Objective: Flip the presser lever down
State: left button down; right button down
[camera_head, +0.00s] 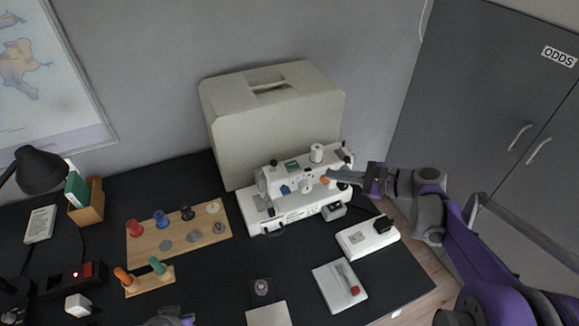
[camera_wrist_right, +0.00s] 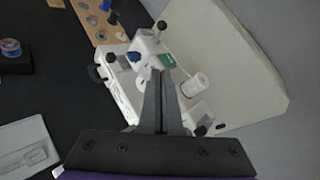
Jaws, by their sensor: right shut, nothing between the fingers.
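The white sewing machine (camera_head: 290,214) stands on the dark desk in front of a large beige cover. A small blue part (camera_head: 285,190) sits at the head end, and it also shows in the right wrist view (camera_wrist_right: 134,56). An orange part (camera_head: 325,180) is on the machine's front near my fingertips. I cannot tell for sure which of these is the presser lever. My right gripper (camera_head: 331,174) is shut and empty, reaching in from the right over the machine's body. In the wrist view its fingers hide part of the machine. Only a bit of my left arm shows at the bottom edge.
The beige cover (camera_head: 240,130) stands close behind the machine. A white pedal-like box (camera_head: 355,240) and a white plate with a red-tipped lever (camera_head: 329,291) lie in front, to the right. A wooden spool board (camera_head: 150,248) is on the left. Bare desk lies between.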

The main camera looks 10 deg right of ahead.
aim_at(273, 165)
jog(key=shift+a, duration=0.1)
jog(key=x, duration=1)
jog(key=shift+w+a, duration=0.15)
jog(key=a, duration=0.1)
jog(key=a+r, duration=0.1)
jog(key=a+p, duration=0.1)
jog(key=shift+w+a+r, duration=0.1)
jog(key=shift+w+r, duration=0.15)
jog(key=shift+w, duration=0.15)
